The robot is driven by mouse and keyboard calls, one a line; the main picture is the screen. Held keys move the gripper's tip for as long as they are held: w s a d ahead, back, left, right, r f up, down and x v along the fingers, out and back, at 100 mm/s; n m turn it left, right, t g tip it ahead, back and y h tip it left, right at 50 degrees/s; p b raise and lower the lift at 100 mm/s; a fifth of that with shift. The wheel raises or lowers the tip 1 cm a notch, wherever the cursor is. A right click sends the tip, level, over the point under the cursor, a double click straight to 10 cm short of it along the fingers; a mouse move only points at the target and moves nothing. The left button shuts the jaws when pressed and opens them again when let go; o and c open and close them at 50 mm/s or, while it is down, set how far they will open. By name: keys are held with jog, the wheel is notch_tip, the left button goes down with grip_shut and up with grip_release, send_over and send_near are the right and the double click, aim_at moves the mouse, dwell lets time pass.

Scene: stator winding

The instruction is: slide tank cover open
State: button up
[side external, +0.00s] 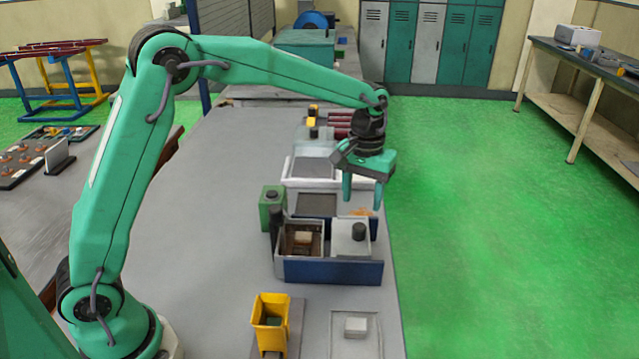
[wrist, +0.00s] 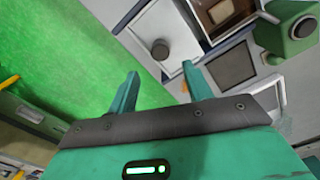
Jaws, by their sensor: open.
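The tank (side external: 330,271) is a blue box near the table's right edge in the side view. Its left part is uncovered and shows a brown interior with a light block (side external: 303,237) inside. The pale cover (side external: 343,246) lies over the right part and carries a dark round knob (side external: 358,231). The wrist view also shows the cover (wrist: 172,25) and its knob (wrist: 160,49). My gripper (side external: 361,203) is open and empty, fingers pointing down, above the cover area and apart from the knob. In the wrist view the knob appears just beyond the gap between the fingertips (wrist: 160,69).
A green box (side external: 272,208) and a dark cylinder (side external: 275,228) stand left of the tank. Trays (side external: 314,168) lie behind it. A yellow holder (side external: 270,318) and a pale tray (side external: 356,340) with a white block are in front. The table's left middle is clear.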

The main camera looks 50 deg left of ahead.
aim_at(360, 226)
jog(key=shift+f, duration=0.1)
jog(key=shift+f, duration=3.8)
